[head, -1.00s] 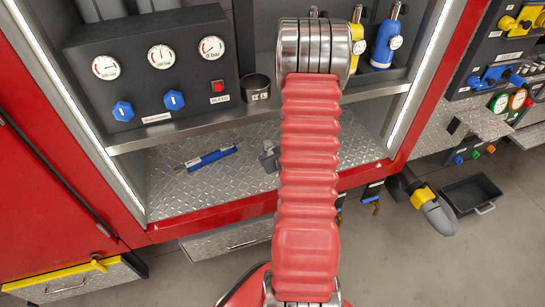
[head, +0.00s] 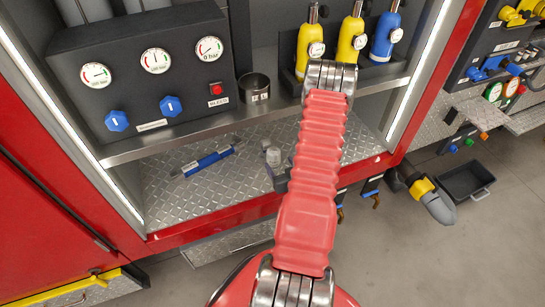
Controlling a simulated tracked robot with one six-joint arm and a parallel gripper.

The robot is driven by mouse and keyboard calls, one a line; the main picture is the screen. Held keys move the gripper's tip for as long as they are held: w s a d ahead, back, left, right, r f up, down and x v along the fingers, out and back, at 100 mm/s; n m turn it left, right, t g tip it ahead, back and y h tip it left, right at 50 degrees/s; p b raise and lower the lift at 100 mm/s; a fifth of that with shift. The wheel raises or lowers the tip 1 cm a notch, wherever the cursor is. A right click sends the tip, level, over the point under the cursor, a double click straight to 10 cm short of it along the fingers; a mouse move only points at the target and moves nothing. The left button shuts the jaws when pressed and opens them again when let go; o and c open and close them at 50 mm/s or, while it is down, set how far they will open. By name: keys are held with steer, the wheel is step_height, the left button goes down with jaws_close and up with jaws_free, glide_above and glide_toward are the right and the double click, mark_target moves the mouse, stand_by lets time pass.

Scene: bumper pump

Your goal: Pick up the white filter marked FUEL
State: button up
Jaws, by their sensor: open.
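I cannot make out a white filter marked FUEL. A small pale grey piece (head: 272,157) stands on the lower diamond-plate shelf, beside the left edge of my red arm; no marking on it can be read. My arm reaches up from the bottom of the head view and bends at a steel joint near the upper shelf. My gripper's fingers do not show; the arm hides what lies behind it. A dark piece at the arm's left edge, below the pale grey piece, is too small to identify.
An open dark cup (head: 255,88) stands on the upper shelf near the gauge panel (head: 150,80). Yellow (head: 350,42) and blue (head: 385,38) bottles stand at upper right. A black tray (head: 467,183) lies on the floor.

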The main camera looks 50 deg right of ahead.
mark_target(276, 158)
steer(key=shift+d, duration=0.1)
steer(key=x, duration=0.8)
steer(key=shift+d, duration=0.2)
steer(key=shift+w, duration=0.1)
steer(key=shift+x, duration=2.6)
steer(key=shift+c, duration=0.2)
steer(key=c, duration=1.3)
